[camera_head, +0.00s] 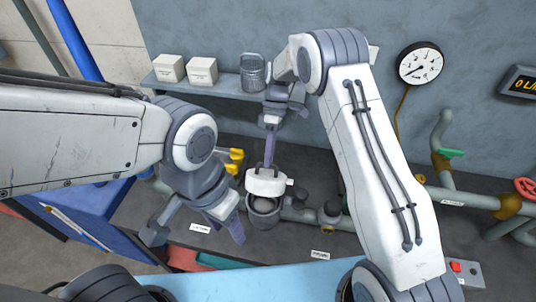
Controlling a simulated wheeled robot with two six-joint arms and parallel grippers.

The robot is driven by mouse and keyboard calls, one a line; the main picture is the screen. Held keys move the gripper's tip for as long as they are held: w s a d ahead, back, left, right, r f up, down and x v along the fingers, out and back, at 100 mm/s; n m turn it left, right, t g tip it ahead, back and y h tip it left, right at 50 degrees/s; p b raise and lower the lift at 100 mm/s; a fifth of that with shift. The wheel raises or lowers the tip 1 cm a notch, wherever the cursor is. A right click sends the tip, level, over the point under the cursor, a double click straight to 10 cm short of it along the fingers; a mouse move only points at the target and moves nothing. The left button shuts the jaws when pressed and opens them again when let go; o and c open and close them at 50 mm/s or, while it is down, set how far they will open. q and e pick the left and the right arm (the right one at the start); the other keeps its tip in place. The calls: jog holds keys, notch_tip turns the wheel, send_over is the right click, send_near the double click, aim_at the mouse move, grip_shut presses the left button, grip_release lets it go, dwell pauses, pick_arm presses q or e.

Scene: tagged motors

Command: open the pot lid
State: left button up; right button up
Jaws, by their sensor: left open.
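The white pot lid (267,183) is near the middle of the view, at the lower end of my right gripper's (269,166) fingers. The fingers look closed on its top. The grey pot (263,217) is directly under the lid. Part of its rim and a rounded grey shape inside show below the lid, so the lid looks raised or tilted; the exact gap is hard to tell. My left gripper (195,234) is open and empty, left of the pot, with its fingers spread wide and pointing down.
Grey pipes (303,215) with a dark fitting (330,213) run right of the pot. A yellow part (235,160) is behind it. A shelf (222,84) holds two white boxes (168,68) and a metal mesh cup (252,73). A light-blue surface (265,283) lies in front.

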jog(key=shift+o, duration=0.2)
jog(key=shift+w+f, duration=0.1)
jog(key=shift+f, duration=0.05)
jog(key=shift+r, duration=0.2)
jog(key=b+v, duration=0.2)
jog(key=v, duration=0.8)
jog(key=shift+w+r+b, duration=0.15)
jog(key=shift+r+b, duration=0.05)
jog(key=shift+b, duration=0.15)
